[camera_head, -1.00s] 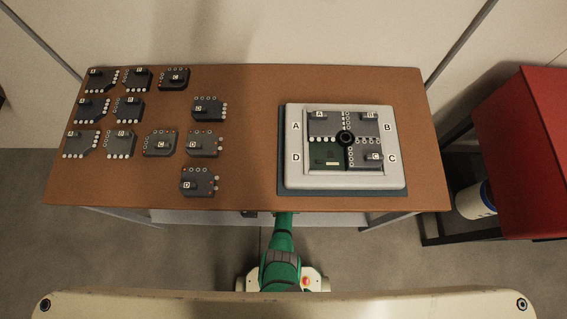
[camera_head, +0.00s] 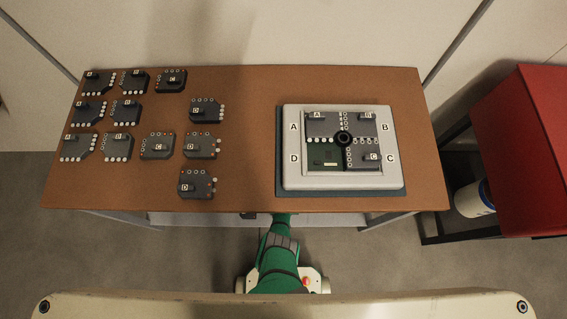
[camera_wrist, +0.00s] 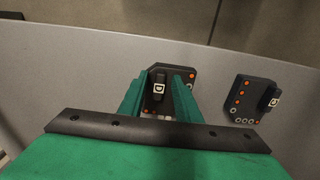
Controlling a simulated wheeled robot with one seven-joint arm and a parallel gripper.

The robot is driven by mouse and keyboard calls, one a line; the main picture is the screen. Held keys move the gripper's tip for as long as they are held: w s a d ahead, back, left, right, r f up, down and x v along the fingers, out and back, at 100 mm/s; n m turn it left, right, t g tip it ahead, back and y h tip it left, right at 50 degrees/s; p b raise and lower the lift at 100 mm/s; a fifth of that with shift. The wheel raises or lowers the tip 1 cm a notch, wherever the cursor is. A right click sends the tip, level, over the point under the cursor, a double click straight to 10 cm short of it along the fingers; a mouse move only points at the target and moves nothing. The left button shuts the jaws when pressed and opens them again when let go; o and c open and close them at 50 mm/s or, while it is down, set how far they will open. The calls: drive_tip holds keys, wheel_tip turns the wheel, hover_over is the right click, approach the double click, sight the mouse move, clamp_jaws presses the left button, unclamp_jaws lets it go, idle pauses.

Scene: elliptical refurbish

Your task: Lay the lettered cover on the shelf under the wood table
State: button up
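In the wrist view a dark grey cover lettered D (camera_wrist: 160,72) lies on, or very close above, the grey shelf (camera_wrist: 75,60) under the wood table. My gripper (camera_wrist: 162,82) is around its raised handle, one green finger on each side, with visible gaps between fingers and handle. It looks open. A second cover lettered D (camera_wrist: 243,98) lies on the shelf to the right, apart from the first.
On the table, a white lettered frame (camera_head: 292,170) holds covers A, B and C around a black knob (camera_head: 344,139); its D quarter shows a bare green board (camera_head: 322,156). Several lettered covers (camera_head: 158,147) lie at the left. A red cabinet (camera_head: 530,150) stands at the right.

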drive_tip(key=shift+s+a, duration=0.1)
drive_tip(key=shift+s, duration=0.05)
drive_tip(key=shift+s+d+r, duration=0.15)
drive_tip(key=shift+d+r, duration=0.25)
drive_tip(key=shift+d, duration=0.05)
drive_tip(key=shift+a+r, duration=0.3)
drive_tip(key=shift+r, duration=0.65)
drive_tip(key=s+d+r+t, duration=0.3)
drive_tip(key=d+r, duration=0.1)
drive_tip(key=r, duration=0.5)
drive_tip(key=s+d+r+t, duration=0.2)
drive_tip(key=d+r+t, duration=0.15)
drive_tip(key=r, duration=0.65)
drive_tip(key=s+a+r+t, duration=0.2)
drive_tip(key=s+r+t, duration=0.1)
drive_tip(key=r, duration=1)
drive_tip(key=s+a+r+t, duration=0.3)
drive_tip(key=r, duration=1.1)
drive_tip(key=s+a+r+t, duration=0.3)
drive_tip(key=r, duration=1.1)
drive_tip(key=shift+s+r, duration=0.15)
drive_tip(key=shift+s, duration=0.1)
